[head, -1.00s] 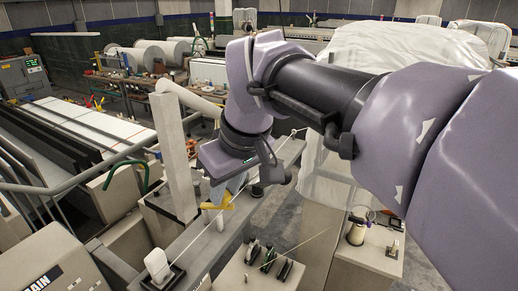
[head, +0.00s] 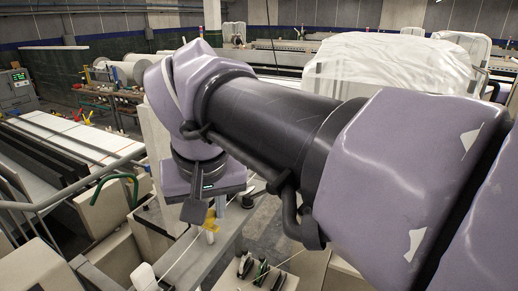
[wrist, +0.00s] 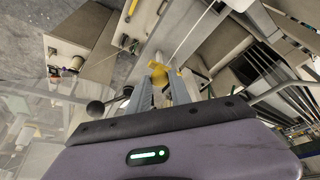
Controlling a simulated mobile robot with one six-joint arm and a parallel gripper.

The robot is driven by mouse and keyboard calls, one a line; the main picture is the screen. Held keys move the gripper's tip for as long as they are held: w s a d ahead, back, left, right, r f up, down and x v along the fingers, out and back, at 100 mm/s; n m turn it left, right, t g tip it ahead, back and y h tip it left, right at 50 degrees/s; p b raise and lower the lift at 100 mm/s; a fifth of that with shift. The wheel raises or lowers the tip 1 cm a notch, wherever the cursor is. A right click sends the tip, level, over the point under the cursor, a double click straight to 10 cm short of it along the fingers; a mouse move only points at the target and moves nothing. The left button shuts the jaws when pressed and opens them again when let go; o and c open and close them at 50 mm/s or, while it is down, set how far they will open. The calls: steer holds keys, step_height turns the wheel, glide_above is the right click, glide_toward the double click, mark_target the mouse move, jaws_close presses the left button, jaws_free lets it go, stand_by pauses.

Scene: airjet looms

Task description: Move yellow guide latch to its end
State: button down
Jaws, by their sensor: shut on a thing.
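The yellow guide latch (wrist: 160,74) sits between the tips of my gripper (wrist: 159,82) in the wrist view, on a pale rail with a thin white rod or thread beside it. The two grey fingers are shut on it. In the head view a small part of the yellow latch (head: 210,223) shows just below my wrist, above the grey loom beam (head: 205,255). My wrist and arm hide most of the gripper there, and the latch's full shape and its end stop cannot be made out.
A pale upright post (head: 157,155) stands close to the left of my wrist. Several small black-and-white guides (head: 262,272) stand on the loom at the bottom. A white-covered machine (head: 395,65) is behind my arm. A handrail (head: 80,190) runs at the left.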

stand_by(0.3)
steer(key=c, duration=1.2)
jaws_free()
steer(key=shift+o, duration=0.2)
